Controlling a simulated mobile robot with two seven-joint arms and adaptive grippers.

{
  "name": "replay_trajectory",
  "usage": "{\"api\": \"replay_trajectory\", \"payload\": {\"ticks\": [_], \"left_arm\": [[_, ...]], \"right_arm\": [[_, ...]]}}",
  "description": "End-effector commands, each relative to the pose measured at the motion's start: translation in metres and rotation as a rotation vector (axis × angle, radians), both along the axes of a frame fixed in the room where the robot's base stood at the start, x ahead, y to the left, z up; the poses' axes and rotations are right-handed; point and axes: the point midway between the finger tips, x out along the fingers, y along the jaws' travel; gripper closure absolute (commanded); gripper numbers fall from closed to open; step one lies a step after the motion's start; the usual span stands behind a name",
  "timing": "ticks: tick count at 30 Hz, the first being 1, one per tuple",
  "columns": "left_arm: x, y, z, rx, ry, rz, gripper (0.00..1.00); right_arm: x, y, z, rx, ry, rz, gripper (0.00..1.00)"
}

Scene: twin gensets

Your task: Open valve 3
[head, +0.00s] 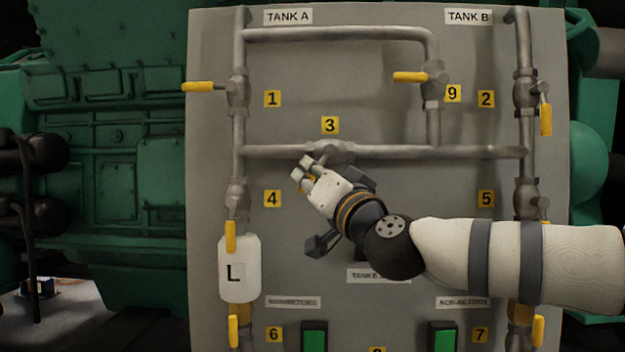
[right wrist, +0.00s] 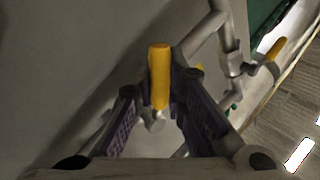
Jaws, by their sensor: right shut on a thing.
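Valve 3 (head: 328,150) sits on the horizontal pipe in the upper middle of the grey panel, under its yellow label "3" (head: 330,125). My right gripper (head: 308,172) is at the valve, just below and left of its body, and is shut on the valve's yellow handle. In the right wrist view the handle (right wrist: 159,75) stands between the two fingers (right wrist: 158,95). In the head view the gripper hides most of the handle, so its exact angle is hard to read. My left gripper is not in view.
Valve 1 (head: 238,88) and valve 9 (head: 434,75) have handles pointing left; valve 2's handle (head: 545,119) hangs down. A white "L" tag (head: 240,268) hangs by valve 4. Green switches (head: 314,337) sit below. Green machinery (head: 110,130) stands left of the panel.

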Motion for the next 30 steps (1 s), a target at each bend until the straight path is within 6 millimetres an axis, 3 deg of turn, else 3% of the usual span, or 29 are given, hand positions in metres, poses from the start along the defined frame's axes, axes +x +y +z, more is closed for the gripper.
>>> {"api": "replay_trajectory", "payload": {"ticks": [6, 7, 9, 20, 23, 30], "left_arm": [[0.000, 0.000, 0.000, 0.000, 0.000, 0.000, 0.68], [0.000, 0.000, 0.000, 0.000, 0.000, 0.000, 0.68], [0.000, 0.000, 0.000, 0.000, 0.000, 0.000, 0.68], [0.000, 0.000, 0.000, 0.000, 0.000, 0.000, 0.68], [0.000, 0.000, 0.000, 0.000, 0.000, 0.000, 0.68], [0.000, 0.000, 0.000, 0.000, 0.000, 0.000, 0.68]], "right_arm": [[0.000, 0.000, 0.000, -0.001, 0.001, 0.000, 1.00], [0.000, 0.000, 0.000, -0.001, 0.001, 0.000, 0.84], [0.000, 0.000, 0.000, -0.001, 0.001, 0.000, 0.68], [-0.003, -0.001, -0.001, -0.002, 0.000, 0.001, 0.67], [-0.016, -0.009, -0.005, -0.002, -0.001, 0.001, 0.67], [-0.067, -0.037, -0.025, -0.001, 0.000, 0.001, 0.67]]}}
